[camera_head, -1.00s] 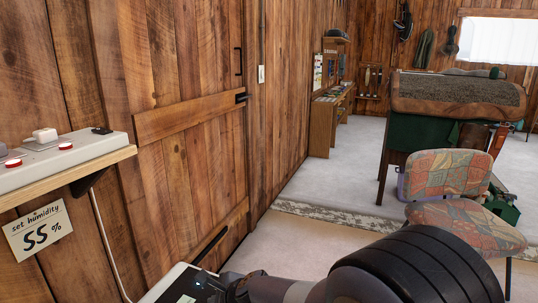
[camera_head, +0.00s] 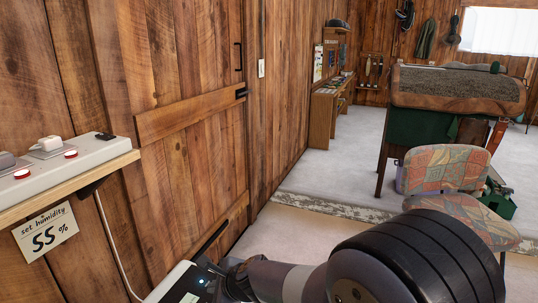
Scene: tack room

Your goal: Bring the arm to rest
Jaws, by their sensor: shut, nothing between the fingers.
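My arm (camera_head: 390,262) crosses the bottom of the head view, with a thick black ribbed part at the right. A grey link (camera_head: 280,280) runs left from it to a dark joint. The fingers of my gripper do not show in the frame. A dark-topped box with a white edge and a small light (camera_head: 196,284) lies beside the dark joint at the bottom edge. I cannot tell whether the arm touches it.
A shelf at left bears a power strip (camera_head: 112,152) with red switches, above a "set humidity 55%" card (camera_head: 44,232). A plank door (camera_head: 190,140) fills the left wall. A patterned chair (camera_head: 445,168) and a covered table (camera_head: 455,90) stand right. Pale floor (camera_head: 340,165) lies clear between.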

